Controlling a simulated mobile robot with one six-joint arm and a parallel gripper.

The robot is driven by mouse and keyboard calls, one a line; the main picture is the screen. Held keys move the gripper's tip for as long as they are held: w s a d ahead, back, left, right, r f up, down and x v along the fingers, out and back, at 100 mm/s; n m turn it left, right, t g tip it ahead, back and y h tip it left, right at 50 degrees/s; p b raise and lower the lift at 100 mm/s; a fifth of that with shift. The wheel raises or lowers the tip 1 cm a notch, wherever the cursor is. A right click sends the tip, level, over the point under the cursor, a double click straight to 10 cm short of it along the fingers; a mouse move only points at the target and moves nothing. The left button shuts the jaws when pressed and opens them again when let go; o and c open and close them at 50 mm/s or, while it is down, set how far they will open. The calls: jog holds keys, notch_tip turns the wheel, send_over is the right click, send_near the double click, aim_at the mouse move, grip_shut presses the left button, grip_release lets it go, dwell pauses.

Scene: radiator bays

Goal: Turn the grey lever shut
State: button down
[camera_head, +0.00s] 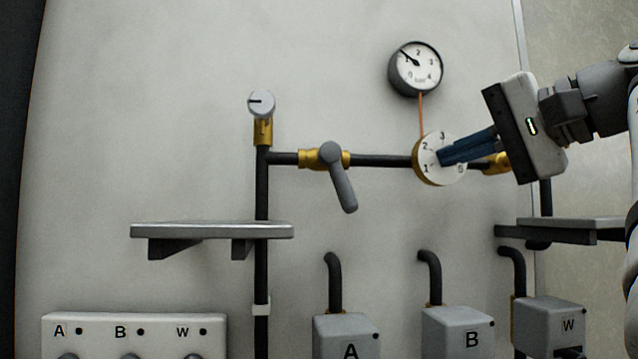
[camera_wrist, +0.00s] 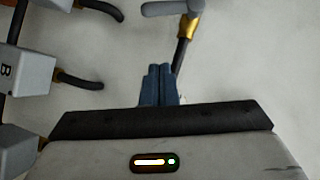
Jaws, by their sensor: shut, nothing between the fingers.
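The grey lever (camera_head: 343,185) sits on a brass valve body (camera_head: 309,158) on the dark horizontal pipe. Its handle hangs down and slightly right, crosswise to the pipe. In the wrist view the lever (camera_wrist: 170,9) shows at the top edge, partly cut off. My gripper (camera_head: 443,157) is right of the lever and apart from it. Its blue fingers are together and empty, and they overlap the white numbered dial in the head view. I cannot tell whether they touch it. The closed fingertips (camera_wrist: 160,66) also show in the wrist view, beside the pipe.
The numbered dial (camera_head: 428,165) is on the same pipe. A round gauge (camera_head: 415,68) is above it. A shelf (camera_head: 212,230) juts out below left. Grey boxes A (camera_head: 346,338) and B (camera_head: 457,332) stand below. The wall around the lever is clear.

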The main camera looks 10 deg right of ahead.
aim_at(339, 178)
jog(key=s+a+f+p+x, duration=0.1)
jog(key=a+p+x, duration=0.1)
jog(key=x, duration=1)
jog(key=shift+s+a, duration=0.25)
